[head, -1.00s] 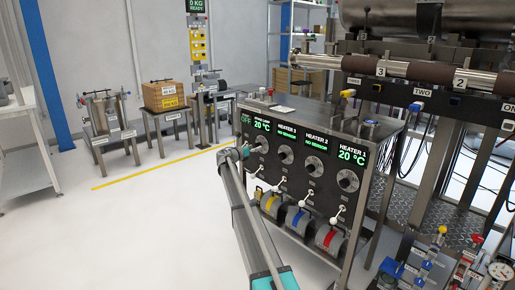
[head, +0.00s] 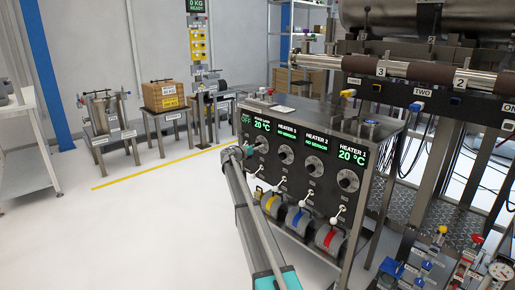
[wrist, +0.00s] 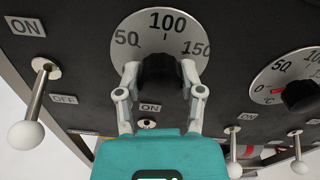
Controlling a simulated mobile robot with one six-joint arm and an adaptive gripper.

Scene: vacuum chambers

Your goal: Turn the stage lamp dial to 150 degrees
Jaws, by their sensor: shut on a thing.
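The stage lamp dial (head: 262,145) is the leftmost dial on the sloped dark panel. Its pale scale plate (wrist: 150,40), marked 50, 100 and 150, shows in the wrist view. My gripper (wrist: 159,76) is shut on the dial's black knob (wrist: 160,68), one finger on each side. In the head view, my gripper (head: 248,151) reaches the dial from the left. The knob's pointer is hidden. The stage lamp display (head: 262,125) reads 20 °C, with OFF beside it.
A neighbouring dial (wrist: 270,78) stands close to the right, its red pointer near 0. White-balled toggle levers stick out below the dials, one (wrist: 25,134) at the left in the wrist view. Colour-banded drums (head: 297,219) sit lower on the panel.

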